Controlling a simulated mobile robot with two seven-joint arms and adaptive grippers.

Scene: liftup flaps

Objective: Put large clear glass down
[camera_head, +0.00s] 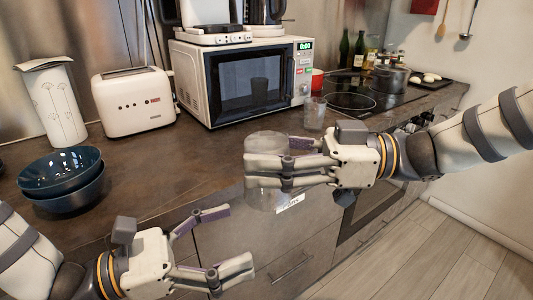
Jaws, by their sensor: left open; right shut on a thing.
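A large clear glass (266,145) is in the fingers of my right gripper (278,163), at the front edge of the counter in the middle of the camera_head view. The gripper is shut on it, and the fingers hide part of the glass. I cannot tell whether its base touches the counter. My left gripper (232,240) is open and empty, low in front of the drawers and below the counter edge. A smaller clear glass (313,113) stands on the counter behind my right gripper.
The brown counter (190,165) is clear between the blue bowls (62,180) and the held glass. A white toaster (134,100), a microwave (245,82) and a red mug (317,80) stand behind. A cooktop (350,101) with a pot (389,79) is at right.

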